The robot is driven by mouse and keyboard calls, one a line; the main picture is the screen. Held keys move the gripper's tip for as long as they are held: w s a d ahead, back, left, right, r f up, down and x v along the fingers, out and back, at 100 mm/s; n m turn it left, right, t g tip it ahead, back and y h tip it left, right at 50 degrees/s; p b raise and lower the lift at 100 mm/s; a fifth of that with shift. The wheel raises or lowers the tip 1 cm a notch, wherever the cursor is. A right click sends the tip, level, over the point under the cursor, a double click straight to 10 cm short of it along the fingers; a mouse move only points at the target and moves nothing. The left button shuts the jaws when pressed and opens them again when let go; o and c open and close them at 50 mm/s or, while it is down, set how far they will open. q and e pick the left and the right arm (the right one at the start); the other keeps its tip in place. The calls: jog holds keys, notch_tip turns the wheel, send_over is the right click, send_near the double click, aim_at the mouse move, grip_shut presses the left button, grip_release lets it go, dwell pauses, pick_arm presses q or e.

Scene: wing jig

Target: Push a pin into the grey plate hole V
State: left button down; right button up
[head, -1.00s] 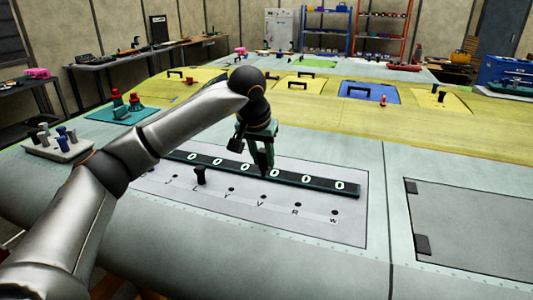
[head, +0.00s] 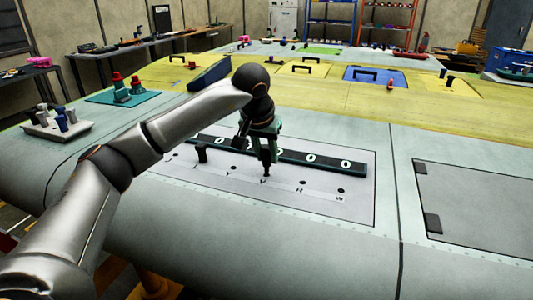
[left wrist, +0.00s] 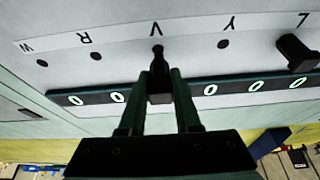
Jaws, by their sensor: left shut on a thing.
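The light grey plate (head: 320,207) carries a row of lettered holes. My left gripper (head: 266,156) is over the plate, shut on a dark pin (left wrist: 159,86) that points down at the hole by the letter V (left wrist: 156,29). In the left wrist view the pin's narrow tip is at the V hole and covers it. I cannot tell whether the tip is inside the hole. Another dark pin (head: 201,153) stands upright by the letter L; it also shows in the left wrist view (left wrist: 296,52). My right gripper is not in view.
A dark strip with white-green rings (head: 325,162) lies just behind the holes. Holes R (left wrist: 96,56), W (left wrist: 41,62) and Y (left wrist: 223,44) are empty. A pale block with several pins (head: 58,124) stands at the left. A hatch (head: 480,200) is at the right.

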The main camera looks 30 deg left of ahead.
pick_arm(q)
jog(key=shift+f, duration=0.15)
dwell(0.5)
jog(key=shift+f+b, duration=0.55)
jog(key=shift+f, duration=0.7)
jog(key=c, duration=0.5)
grip_release()
jog(key=shift+r, duration=0.1)
jog(key=v, duration=1.2)
jog(key=shift+s+r, duration=0.1)
jog(key=shift+r, duration=0.05)
